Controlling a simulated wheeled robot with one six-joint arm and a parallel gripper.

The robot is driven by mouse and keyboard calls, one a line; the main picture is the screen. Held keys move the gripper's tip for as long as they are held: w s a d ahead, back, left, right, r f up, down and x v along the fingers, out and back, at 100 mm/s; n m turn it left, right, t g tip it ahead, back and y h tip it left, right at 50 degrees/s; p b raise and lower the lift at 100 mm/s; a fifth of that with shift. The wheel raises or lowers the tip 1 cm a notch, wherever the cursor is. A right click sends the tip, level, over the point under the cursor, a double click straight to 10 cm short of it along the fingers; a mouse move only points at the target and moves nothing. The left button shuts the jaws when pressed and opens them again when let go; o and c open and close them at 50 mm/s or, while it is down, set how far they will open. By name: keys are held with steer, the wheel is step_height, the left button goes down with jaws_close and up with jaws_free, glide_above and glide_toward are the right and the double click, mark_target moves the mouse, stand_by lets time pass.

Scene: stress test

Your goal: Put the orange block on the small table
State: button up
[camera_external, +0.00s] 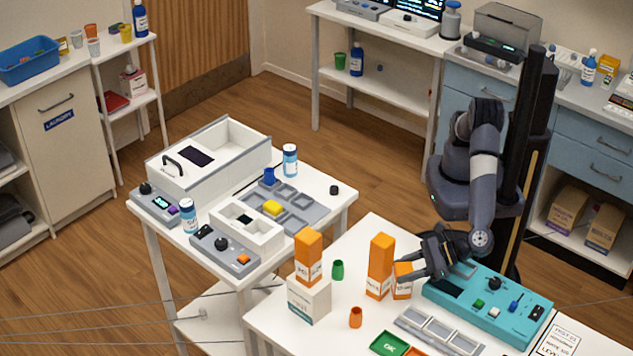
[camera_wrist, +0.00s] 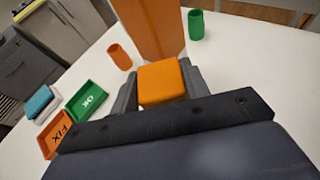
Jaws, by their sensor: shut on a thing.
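The orange block (camera_external: 402,281) is at the right of a tall orange box, with a white patch on its side. In the wrist view the orange block (camera_wrist: 162,82) sits between the dark fingers. My gripper (camera_external: 408,268) is shut on it over the front white table; it shows in the wrist view too (camera_wrist: 163,92). I cannot tell whether the block's underside touches the table. The small white table (camera_external: 343,196) at centre left carries a white drawer box, grey trays and control boxes.
A tall orange box (camera_external: 380,265) stands close beside the block. Another orange box (camera_external: 308,256) stands on a white box (camera_external: 309,298). A green cup (camera_external: 338,270), orange cup (camera_external: 356,317) and teal panel (camera_external: 487,303) are nearby. A narrow gap separates the two tables.

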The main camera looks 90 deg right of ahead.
steer(key=c, duration=0.5)
steer(key=shift+o, duration=0.2)
steer(key=shift+r, duration=0.1)
step_height(320, 180, up, 28)
stand_by(0.4)
